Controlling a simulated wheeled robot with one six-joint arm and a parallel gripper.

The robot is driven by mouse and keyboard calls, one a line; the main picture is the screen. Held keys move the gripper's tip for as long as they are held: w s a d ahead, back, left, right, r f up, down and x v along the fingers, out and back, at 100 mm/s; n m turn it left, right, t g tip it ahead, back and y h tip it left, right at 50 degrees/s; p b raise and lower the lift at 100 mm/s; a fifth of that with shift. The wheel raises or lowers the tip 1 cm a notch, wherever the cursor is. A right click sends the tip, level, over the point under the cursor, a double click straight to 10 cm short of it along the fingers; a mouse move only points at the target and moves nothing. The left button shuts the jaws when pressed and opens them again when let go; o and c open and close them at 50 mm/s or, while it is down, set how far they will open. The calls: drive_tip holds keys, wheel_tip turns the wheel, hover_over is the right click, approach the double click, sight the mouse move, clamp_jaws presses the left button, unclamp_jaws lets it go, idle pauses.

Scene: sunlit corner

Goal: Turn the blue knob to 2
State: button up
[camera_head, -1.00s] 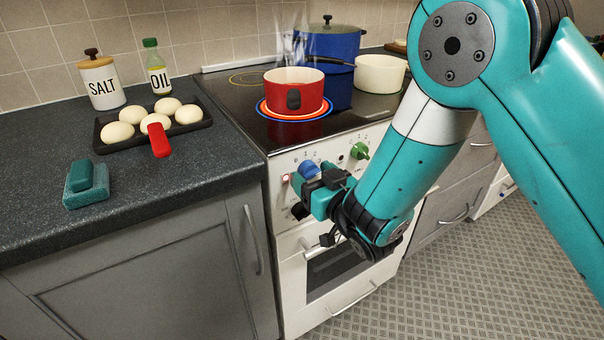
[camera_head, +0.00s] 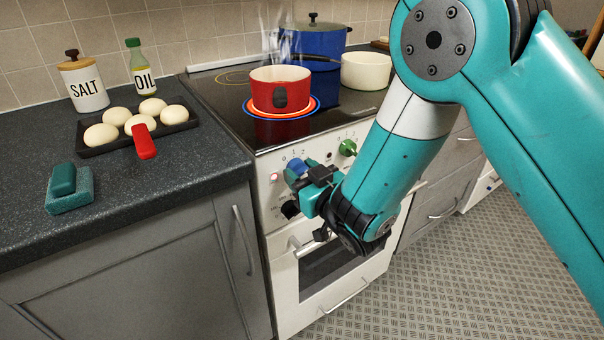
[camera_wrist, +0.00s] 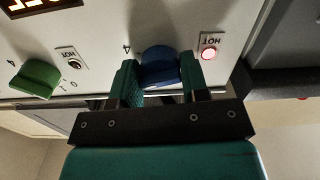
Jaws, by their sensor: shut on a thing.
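The blue knob (camera_head: 297,167) is on the white front panel of the stove, left of the green knob (camera_head: 347,148). My gripper (camera_head: 303,181) is at the blue knob and covers part of it. In the wrist view the blue knob (camera_wrist: 160,68) sits between the two fingers of my gripper (camera_wrist: 160,82), which are shut on it. A few scale digits show above the knob in the head view, but I cannot read which one it points to. The green knob (camera_wrist: 36,78) shows at left in the wrist view.
A red pot (camera_head: 280,90) stands on a glowing burner, with steam rising near it. A blue pot (camera_head: 318,50) and a cream pan (camera_head: 367,71) stand behind. A lit red lamp (camera_wrist: 209,53) is beside the blue knob. The oven handle is below my gripper.

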drive_tip(key=n, duration=0.6)
drive_tip(key=shift+n+b, duration=0.4)
idle(0.4)
drive_tip(key=o, duration=0.9)
